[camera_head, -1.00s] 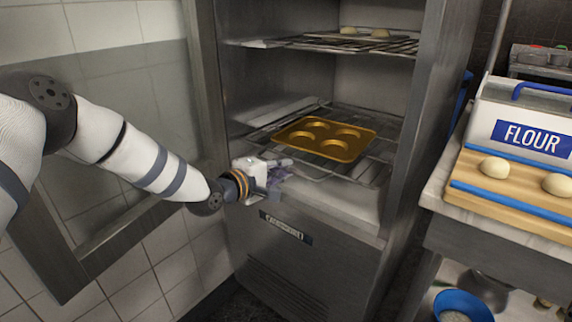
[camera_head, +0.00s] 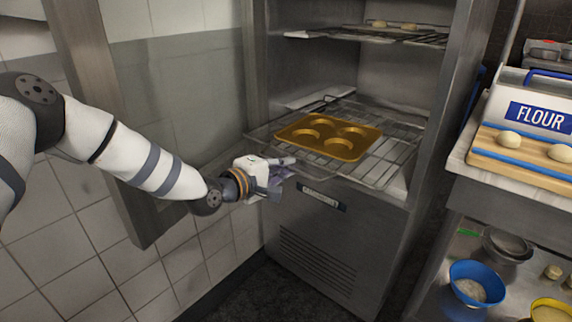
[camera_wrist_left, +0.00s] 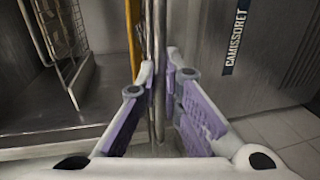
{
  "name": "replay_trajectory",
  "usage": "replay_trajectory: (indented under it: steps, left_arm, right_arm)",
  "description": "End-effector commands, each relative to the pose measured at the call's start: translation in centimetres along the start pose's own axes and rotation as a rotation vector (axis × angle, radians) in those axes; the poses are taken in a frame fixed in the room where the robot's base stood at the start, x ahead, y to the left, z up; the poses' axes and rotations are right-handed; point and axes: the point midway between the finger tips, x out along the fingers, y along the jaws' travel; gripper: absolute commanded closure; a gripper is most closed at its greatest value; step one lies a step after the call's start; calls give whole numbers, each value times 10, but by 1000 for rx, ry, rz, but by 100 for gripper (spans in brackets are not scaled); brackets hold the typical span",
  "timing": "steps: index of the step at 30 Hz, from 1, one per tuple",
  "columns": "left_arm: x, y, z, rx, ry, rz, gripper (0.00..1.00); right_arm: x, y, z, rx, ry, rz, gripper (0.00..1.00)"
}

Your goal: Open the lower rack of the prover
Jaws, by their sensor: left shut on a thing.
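The prover (camera_head: 330,250) is a tall steel cabinet with its door (camera_head: 120,215) swung open to the left. Its lower rack (camera_head: 402,150) is a wire shelf bearing a golden four-cup pan (camera_head: 335,139), and its front part reaches out past the cabinet's front. My left gripper (camera_head: 288,168) is at the rack's front edge, left of its middle. In the left wrist view, its purple-padded fingers (camera_wrist_left: 160,85) are closed around the rack's thin metal rods (camera_wrist_left: 157,40). My right gripper is not in view.
An upper wire rack (camera_head: 365,37) holds dough pieces inside the prover. To the right, a counter bears a flour bin (camera_head: 530,108) and a wooden board (camera_head: 520,167) with dough balls. A blue bowl (camera_head: 476,283) stands below. Floor before the prover looks clear.

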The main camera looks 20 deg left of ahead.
Motion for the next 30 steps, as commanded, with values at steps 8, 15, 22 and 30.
replay_trajectory:
  steps: [8, 15, 22, 30]
  left_arm:
    - [0, 1, 0, 0, 0, 2, 100]
    - [0, 1, 0, 0, 0, 2, 72]
    - [0, 0, 0, 0, 0, 1, 72]
    - [-51, 2, -1, -4, 2, 3, 72]
  right_arm:
    - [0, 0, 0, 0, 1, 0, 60]
    - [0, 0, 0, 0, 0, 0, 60]
    - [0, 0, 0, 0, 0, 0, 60]
    - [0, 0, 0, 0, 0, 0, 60]
